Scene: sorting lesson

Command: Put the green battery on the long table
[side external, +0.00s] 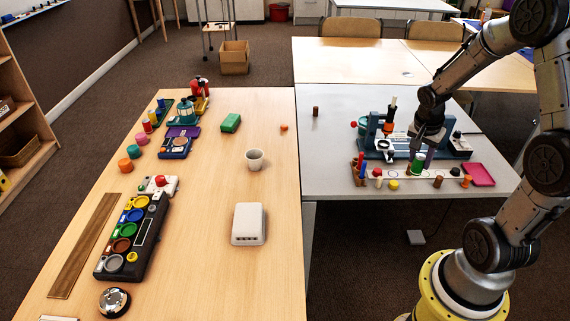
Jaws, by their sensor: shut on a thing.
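The green battery (417,164) looks like a small upright green cylinder among the parts on the grey table at the right. My gripper (424,150) points down over it and is shut on it, as far as this small view shows. Whether the battery's lower end touches the white strip is unclear. The long table (205,280) is the light wooden one at the left, with its right edge beside the grey table. My gripper is to the right of it.
The grey table (335,146) carries a blue device (459,146), a white strip (402,184) with several pegs and a pink tray (479,175). On the long table stand a white cup (254,160), a green block (231,123) and a white box (249,224); its right side has bare room.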

